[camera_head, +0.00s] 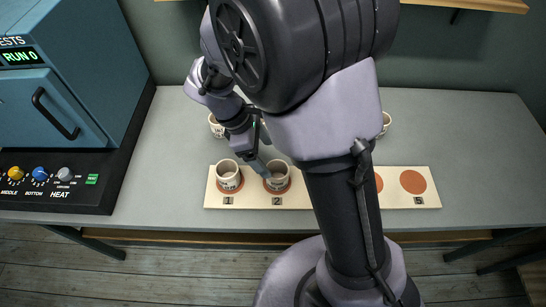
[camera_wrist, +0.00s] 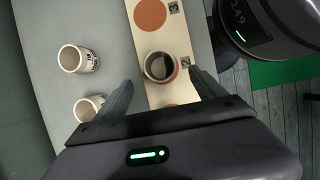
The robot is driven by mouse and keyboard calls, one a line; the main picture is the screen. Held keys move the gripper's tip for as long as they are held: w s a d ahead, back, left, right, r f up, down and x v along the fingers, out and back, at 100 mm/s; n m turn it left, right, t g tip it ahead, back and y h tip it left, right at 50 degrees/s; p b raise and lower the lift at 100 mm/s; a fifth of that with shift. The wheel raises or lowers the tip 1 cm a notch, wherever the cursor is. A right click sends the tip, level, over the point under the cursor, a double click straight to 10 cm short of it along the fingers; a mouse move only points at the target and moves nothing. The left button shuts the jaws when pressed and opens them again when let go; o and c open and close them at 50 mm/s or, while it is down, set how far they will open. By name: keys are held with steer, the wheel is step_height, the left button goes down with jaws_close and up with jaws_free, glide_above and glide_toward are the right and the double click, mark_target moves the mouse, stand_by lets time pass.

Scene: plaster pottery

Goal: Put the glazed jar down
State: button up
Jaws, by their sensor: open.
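In the wrist view this jar (camera_wrist: 147,69) shows from above, with a dark interior, on an orange circle. My gripper (camera_wrist: 160,79) is open, with one finger on each side of the jar in that view. In the head view one finger comes down at the jar's left side; I cannot tell whether it touches. A similar jar (camera_head: 228,182) stands on the spot marked 1. My arm hides the board's middle.
Two more pale jars, a nearer one (camera_wrist: 88,108) and a farther one (camera_wrist: 77,59), stand behind the board. Another jar (camera_head: 386,122) is right of my arm. The circle at spot 5 (camera_head: 412,181) is empty. A blue kiln (camera_head: 55,90) is at the left.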

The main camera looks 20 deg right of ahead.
steer(key=s+r+m+t+y, duration=0.6)
steer(key=s+r+m, duration=0.7)
steer(key=r+m, duration=0.5)
steer(key=shift+s+a+m+t, duration=0.3)
steer(key=shift+s+t, duration=0.1)
steer(key=shift+t, duration=0.2)
steer(key=shift+f, duration=0.1)
steer(key=shift+f+b, duration=0.75)
steer(key=shift+b, duration=0.1)
steer(key=shift+o, duration=0.4)
